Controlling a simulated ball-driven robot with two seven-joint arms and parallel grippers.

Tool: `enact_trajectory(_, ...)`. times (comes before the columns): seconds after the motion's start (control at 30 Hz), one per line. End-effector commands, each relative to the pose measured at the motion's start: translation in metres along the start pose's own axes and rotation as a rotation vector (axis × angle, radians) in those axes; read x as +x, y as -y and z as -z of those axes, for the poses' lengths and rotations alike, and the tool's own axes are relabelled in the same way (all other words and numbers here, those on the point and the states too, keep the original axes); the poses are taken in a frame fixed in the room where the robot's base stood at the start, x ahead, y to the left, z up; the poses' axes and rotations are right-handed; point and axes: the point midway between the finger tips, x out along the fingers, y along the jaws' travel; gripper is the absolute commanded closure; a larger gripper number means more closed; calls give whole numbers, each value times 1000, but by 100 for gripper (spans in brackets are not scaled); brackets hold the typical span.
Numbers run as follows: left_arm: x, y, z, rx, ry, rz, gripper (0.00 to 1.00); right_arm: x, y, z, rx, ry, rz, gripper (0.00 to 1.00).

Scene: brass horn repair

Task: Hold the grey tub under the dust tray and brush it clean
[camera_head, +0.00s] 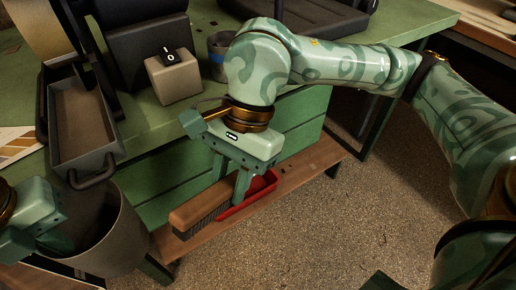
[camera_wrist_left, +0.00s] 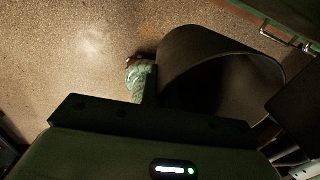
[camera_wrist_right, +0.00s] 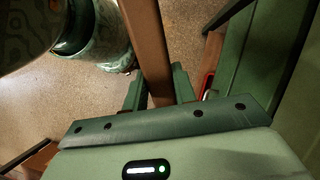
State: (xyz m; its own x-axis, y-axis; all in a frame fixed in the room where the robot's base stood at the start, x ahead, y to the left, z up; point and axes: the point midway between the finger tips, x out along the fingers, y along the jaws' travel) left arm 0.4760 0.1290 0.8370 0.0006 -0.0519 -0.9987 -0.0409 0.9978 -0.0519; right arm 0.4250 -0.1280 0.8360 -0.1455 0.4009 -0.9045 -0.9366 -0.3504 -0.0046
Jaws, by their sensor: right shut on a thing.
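The grey tub (camera_head: 125,245) is at the lower left, beside the bench edge and below the dust tray (camera_head: 118,148). My left gripper (camera_head: 62,240) is at the tub's near left rim; its fingertips are hidden. The left wrist view shows the tub (camera_wrist_left: 175,65) just beyond the gripper. The dust tray is a grey trough with a handle, reaching over the bench edge. My right gripper (camera_head: 242,188) is shut on the wooden brush (camera_head: 195,208), which has dark bristles facing down. The brush's wooden body runs between the fingers in the right wrist view (camera_wrist_right: 147,50).
A red pan (camera_head: 262,190) lies by the brush on a low wooden shelf (camera_head: 300,168). A switch box (camera_head: 174,78) and a grey cup with a blue band (camera_head: 217,60) stand on the green bench (camera_head: 150,122). Speckled floor is open at right.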

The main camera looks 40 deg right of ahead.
Motion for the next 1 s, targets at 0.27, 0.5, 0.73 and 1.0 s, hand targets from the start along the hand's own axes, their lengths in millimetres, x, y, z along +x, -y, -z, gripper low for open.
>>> enact_trajectory(0.27,-1,0,0,0,1,1,100,-84,14,-75,551,-42,266,96)
enact_trajectory(0.5,0,0,0,0,1,1,100,-118,20,-137,1120,-73,490,96)
enact_trajectory(0.73,0,0,0,0,1,1,100,-100,50,-177,1645,-90,662,96)
enact_trajectory(1.0,0,0,0,0,1,1,100,-103,73,-193,1831,-91,715,96)
